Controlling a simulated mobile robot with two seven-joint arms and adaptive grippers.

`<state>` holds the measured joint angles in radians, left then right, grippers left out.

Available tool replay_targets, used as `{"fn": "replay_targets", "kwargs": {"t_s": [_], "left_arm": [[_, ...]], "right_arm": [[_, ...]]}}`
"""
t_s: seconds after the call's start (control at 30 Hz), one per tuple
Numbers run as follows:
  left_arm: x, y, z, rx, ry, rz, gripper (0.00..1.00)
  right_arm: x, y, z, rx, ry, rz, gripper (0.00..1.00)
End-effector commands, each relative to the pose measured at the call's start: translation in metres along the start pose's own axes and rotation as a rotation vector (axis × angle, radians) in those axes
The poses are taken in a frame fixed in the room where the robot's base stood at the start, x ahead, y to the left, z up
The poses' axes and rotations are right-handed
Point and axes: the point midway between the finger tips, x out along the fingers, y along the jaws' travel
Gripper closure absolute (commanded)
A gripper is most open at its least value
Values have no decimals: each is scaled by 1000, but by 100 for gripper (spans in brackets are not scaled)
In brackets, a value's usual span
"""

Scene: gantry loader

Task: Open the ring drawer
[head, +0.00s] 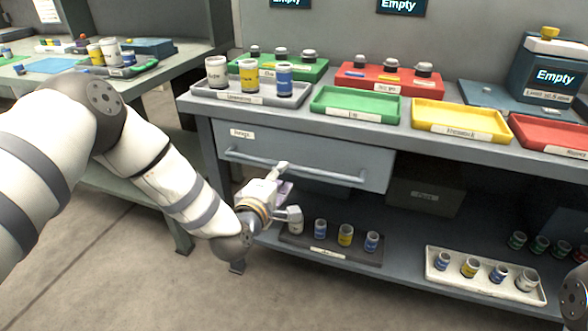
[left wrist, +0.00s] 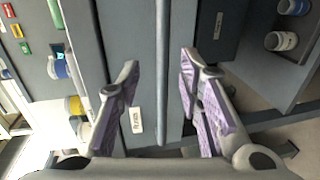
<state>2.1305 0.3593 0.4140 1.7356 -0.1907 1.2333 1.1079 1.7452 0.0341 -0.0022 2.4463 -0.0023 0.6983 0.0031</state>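The ring drawer (head: 300,151) is a grey drawer under the bench top, with a small white label at its left. Its front looks flush with the bench, so it appears shut. A long horizontal bar handle (head: 320,172) runs across the front. My left gripper (head: 283,179) is at the handle, left of its middle. In the left wrist view my left gripper (left wrist: 158,70) is open, with one purple-padded finger on each side of the handle (left wrist: 162,40). Gaps show between the fingers and the bar. The label (left wrist: 136,115) also shows there. My right gripper is out of view.
Trays stand along the bench top, including a green one (head: 355,117) and a yellow one (head: 459,129). On the lower shelf a dark tray (head: 330,254) holds small cups close to my left gripper. A white tray (head: 485,287) stands further right.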

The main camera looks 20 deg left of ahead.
Motion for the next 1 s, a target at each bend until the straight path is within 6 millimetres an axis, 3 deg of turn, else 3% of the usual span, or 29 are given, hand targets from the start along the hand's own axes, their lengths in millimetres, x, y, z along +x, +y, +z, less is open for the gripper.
{"fn": "replay_targets", "kwargs": {"t_s": [0.2,0.33,0.63,0.67,0.8,1.0], "left_arm": [[52,-7,1,2,-1,-6,67],[68,-6,1,4,-2,-7,67],[73,-3,1,3,-2,-6,67],[73,-3,1,3,-2,-6,69],[73,-3,1,3,-2,-7,100],[73,-3,1,3,-2,-7,100]], "right_arm": [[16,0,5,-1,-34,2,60],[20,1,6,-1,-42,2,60],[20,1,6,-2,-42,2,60],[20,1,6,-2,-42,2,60],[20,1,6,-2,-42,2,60],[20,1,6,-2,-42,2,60]]}}
